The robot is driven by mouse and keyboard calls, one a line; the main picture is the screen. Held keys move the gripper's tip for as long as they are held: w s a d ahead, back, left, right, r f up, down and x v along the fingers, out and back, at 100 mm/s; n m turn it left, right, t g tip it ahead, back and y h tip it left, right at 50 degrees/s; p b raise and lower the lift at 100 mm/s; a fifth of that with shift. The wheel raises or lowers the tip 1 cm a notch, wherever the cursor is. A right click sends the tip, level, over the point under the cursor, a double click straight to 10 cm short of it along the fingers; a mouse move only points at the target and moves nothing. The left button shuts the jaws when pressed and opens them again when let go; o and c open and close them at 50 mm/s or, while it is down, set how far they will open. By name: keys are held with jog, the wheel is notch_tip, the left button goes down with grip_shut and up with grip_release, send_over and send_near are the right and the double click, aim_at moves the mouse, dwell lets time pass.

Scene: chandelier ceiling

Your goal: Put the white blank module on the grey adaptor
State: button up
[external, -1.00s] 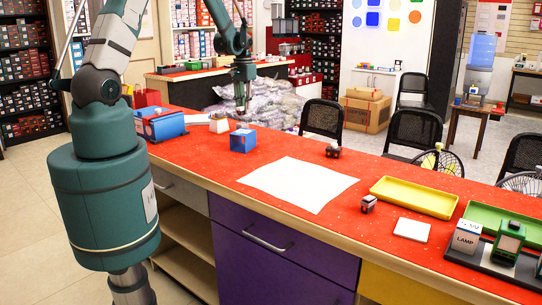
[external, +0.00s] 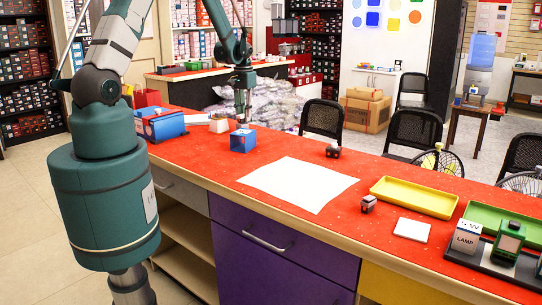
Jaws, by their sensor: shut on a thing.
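My gripper (external: 241,119) is low over the far left part of the red counter, just behind the blue open box (external: 243,142) as seen here. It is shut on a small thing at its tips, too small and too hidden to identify. A white flat square (external: 411,229) lies at the front right of the counter. A dark grey piece with reddish parts (external: 333,149) stands near the back edge. I cannot tell for sure which of these is the white blank module or the grey adaptor.
A blue toolbox (external: 160,124) and a white holder (external: 219,123) stand at the left. A white sheet (external: 298,184) lies mid-counter. A yellow tray (external: 413,197), a green tray (external: 500,222) and a white block marked LAMP (external: 466,237) are at the right.

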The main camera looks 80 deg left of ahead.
jog(key=shift+f, duration=0.15)
jog(key=o, duration=0.8)
jog(key=shift+r, duration=0.2)
jog(key=shift+r, duration=6)
